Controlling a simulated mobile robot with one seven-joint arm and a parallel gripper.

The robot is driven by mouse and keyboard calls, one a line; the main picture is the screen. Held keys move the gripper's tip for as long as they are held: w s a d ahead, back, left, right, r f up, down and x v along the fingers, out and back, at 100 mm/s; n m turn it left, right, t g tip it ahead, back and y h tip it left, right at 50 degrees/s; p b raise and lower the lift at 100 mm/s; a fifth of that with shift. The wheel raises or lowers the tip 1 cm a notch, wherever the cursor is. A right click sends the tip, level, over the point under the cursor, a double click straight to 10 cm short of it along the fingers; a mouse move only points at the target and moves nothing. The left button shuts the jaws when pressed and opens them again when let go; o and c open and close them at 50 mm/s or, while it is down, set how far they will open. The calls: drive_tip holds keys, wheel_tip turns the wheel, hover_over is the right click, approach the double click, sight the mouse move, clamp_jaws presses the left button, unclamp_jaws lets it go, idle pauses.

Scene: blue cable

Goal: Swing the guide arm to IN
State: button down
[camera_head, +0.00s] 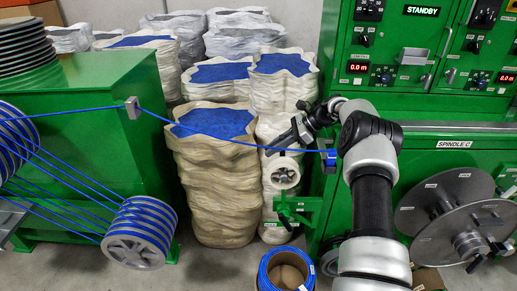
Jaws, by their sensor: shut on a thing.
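The guide arm (285,175) appears as a pale roller piece near a green bracket (294,205) on the left side of the green machine. My gripper (273,150) comes down from the upper right and is shut at the top of this guide piece. The fingertips are small and partly hidden, so the exact grip point is hard to see. The blue cable (225,142) runs from a grey eyelet (132,107) at the left, past my gripper, to a blue guide (329,160) on the machine. I cannot read an IN mark.
A green cabinet (85,90) and blue-wound spools (140,232) stand at the left. Pale sacks with blue tops (215,185) stand behind my gripper. A cable coil (286,270) is on the floor. Spindle C discs (455,215) are at the right, below the control panel (435,45).

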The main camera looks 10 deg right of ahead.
drive_tip(key=shift+s+d+r+y, duration=0.15)
drive_tip(key=shift+d+y, duration=0.1)
drive_tip(key=shift+d, duration=0.5)
drive_tip(key=shift+s+d+y, duration=0.1)
drive_tip(key=shift+d+y, duration=0.15)
drive_tip(key=shift+d, duration=0.55)
drive_tip(key=c, duration=1.7)
unclamp_jaws()
drive_tip(key=shift+s+d, duration=0.1)
drive_tip(key=shift+d, duration=0.1)
drive_tip(key=shift+a, duration=0.1)
